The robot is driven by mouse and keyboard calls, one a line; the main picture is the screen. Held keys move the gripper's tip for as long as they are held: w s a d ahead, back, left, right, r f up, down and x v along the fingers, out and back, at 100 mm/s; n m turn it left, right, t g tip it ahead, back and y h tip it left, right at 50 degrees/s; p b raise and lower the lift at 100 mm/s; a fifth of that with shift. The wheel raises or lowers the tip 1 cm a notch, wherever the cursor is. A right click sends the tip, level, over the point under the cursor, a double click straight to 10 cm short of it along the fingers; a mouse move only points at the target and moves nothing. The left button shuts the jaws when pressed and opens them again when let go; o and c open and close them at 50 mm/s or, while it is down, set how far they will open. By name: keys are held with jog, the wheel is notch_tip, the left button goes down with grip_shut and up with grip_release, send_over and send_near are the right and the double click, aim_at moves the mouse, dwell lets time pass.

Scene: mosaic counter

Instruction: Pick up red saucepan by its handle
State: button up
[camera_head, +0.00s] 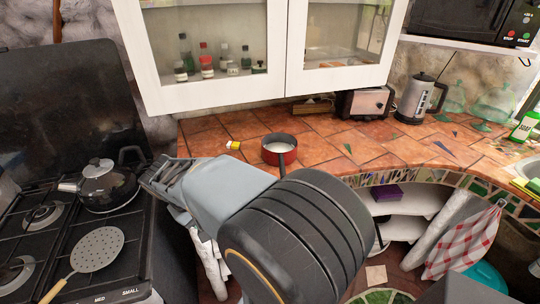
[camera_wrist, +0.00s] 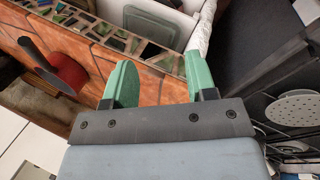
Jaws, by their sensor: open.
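The red saucepan (camera_head: 279,155) stands upright on the tiled counter near its front edge, with whitish contents. Its dark handle (camera_head: 282,166) points toward me, and my arm hides part of it. In the wrist view the saucepan (camera_wrist: 70,73) is at the left edge of the picture, with its handle (camera_wrist: 38,52) reaching up and left. My gripper (camera_head: 152,174) is left of the saucepan, near the stove side of the counter. In the wrist view its green fingers (camera_wrist: 160,78) are apart with nothing between them, clear of the saucepan and handle.
A kettle (camera_head: 106,184) and a slotted skimmer (camera_head: 97,249) are on the black stove at left. A small yellow-and-red item (camera_head: 233,145) lies left of the saucepan. A toaster (camera_head: 364,103) and an electric kettle (camera_head: 415,99) stand at the back. A white cabinet (camera_head: 215,95) hangs above.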

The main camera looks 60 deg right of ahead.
aim_at(280, 159)
jog(key=w+d+m+g+h+p, duration=0.25)
jog(key=d+m+g+h, duration=0.4)
jog(key=d, duration=1.35)
jog(key=s+d+f+n+g+h+p, duration=0.1)
jog(key=s+d+f+g+p, duration=0.1)
jog(key=s+d, duration=0.5)
jog(key=d+f+g, duration=0.1)
jog(key=d, duration=0.2)
jog(key=shift+s+d+f+p, duration=0.3)
jog(key=shift+s+f, duration=0.05)
jog(key=shift+s, duration=0.05)
jog(key=shift+n, duration=0.25)
grip_shut()
jog(key=shift+r, duration=0.1)
